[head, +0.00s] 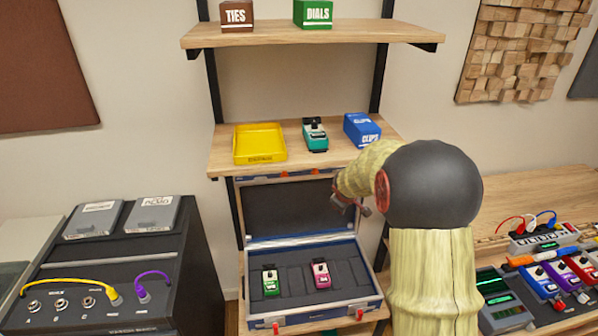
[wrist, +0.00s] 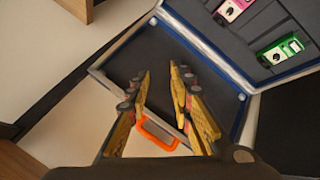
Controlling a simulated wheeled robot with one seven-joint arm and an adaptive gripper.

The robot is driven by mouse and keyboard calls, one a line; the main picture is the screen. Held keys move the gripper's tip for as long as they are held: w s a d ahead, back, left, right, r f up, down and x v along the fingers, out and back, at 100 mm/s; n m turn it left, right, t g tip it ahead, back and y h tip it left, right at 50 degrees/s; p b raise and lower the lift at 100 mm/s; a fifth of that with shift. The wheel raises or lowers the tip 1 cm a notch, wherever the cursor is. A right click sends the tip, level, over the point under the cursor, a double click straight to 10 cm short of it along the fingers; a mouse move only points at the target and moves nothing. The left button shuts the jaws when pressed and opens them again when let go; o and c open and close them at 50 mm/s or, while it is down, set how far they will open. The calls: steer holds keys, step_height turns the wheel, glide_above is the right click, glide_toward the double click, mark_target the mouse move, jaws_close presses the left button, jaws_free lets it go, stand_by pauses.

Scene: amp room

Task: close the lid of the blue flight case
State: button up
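The blue flight case (head: 318,312) stands open on the lower shelf. Its lid (head: 290,208) is raised at the back, with the dark lining facing out. In the case are a green pedal (head: 271,281) and a pink pedal (head: 321,274). My gripper (head: 350,204) is at the lid's right side, partly hidden by my arm. In the wrist view my gripper (wrist: 158,75) has its fingers apart with nothing held. The lid lining (wrist: 160,62) shows behind them, and an orange handle (wrist: 158,134) on the lid's edge shows between them. Contact cannot be told.
The shelf above the lid holds a yellow tray (head: 259,143), a teal pedal (head: 315,134) and a blue box (head: 361,129). A black cabinet (head: 180,270) with cables stands left. A bench (head: 530,200) with several pedals is right. Open space lies above the case's pedals.

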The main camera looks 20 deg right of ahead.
steer(key=w+d+f+n+t, duration=0.1)
steer(key=w+d+n+t, duration=0.15)
steer(key=w, duration=0.35)
steer(key=w+d+n+t, duration=0.1)
steer(key=w+n, duration=0.2)
steer(key=w, duration=0.3)
steer(key=w+a+n+t+y+b, duration=0.1)
steer(key=w+a+n+y, duration=0.1)
steer(key=w, duration=0.3)
steer(key=w+a+n+t+y, duration=0.2)
steer(key=w+n, duration=0.1)
steer(key=w, duration=0.3)
steer(key=w+a+n+t+y+b, duration=0.1)
steer(key=w+a+n+y, duration=0.1)
steer(key=w, duration=0.3)
steer(key=shift+w+a+n+t+b, duration=0.25)
steer(key=shift+n+b, duration=0.1)
steer(key=shift+n, duration=0.4)
steer(key=shift+r, duration=0.1)
steer(key=shift+c, duration=0.4)
jaws_close()
